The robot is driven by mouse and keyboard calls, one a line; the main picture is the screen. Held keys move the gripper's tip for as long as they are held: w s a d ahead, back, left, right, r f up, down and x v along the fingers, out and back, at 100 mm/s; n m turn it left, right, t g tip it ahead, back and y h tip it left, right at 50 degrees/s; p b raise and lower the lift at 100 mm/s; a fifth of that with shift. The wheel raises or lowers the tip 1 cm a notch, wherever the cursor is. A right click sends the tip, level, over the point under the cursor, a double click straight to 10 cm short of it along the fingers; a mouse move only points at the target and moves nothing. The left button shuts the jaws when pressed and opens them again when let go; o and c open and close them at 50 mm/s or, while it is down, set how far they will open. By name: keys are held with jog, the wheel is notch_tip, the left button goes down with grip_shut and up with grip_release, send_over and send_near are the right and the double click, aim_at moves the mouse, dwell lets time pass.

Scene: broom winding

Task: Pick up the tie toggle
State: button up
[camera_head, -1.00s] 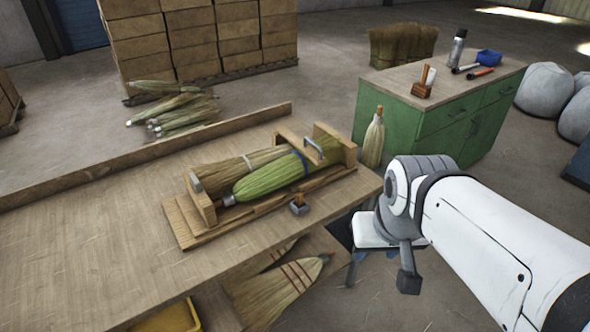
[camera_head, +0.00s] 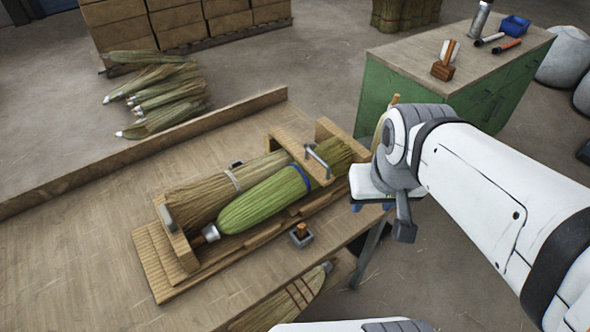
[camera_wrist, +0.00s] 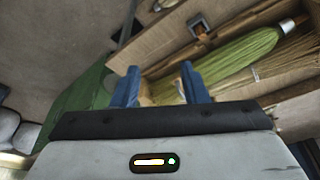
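A small piece with a wooden peg on a grey square metal base, which looks like the tie toggle (camera_head: 301,235), sits at the front edge of the wooden jig (camera_head: 150,262). In the wrist view the tie toggle (camera_wrist: 199,27) shows above and beyond the fingertips. The jig cradles a green broom bundle (camera_head: 262,200) with a blue band, beside a tan bundle (camera_head: 210,193). My gripper (camera_head: 372,207) is to the right of the jig, mostly hidden by my arm. In the wrist view my gripper (camera_wrist: 160,84) has its two blue fingers apart with nothing between them.
The jig stands on a wooden workbench (camera_head: 75,235) with a raised back board. A green cabinet (camera_head: 400,100) with tools stands at the right rear. Brooms hang or lie below the bench edge. The bench's left part is clear.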

jog(key=shift+s, duration=0.15)
jog(key=m+g+b, duration=0.3)
jog(key=m+b, duration=0.4)
jog(key=m, duration=0.4)
send_over(302, 226)
jog(key=f, duration=1.9)
jog(key=shift+w+d, duration=0.25)
jog(key=shift+w, duration=0.1)
jog(key=shift+a+f, duration=0.15)
jog(key=shift+f, duration=0.25)
jog(key=f, duration=0.7)
jog(key=shift+s+a+f, duration=0.15)
jog(key=shift+s+f, duration=0.1)
jog(key=shift+s, duration=0.05)
jog(key=shift+c, duration=0.3)
grip_shut()
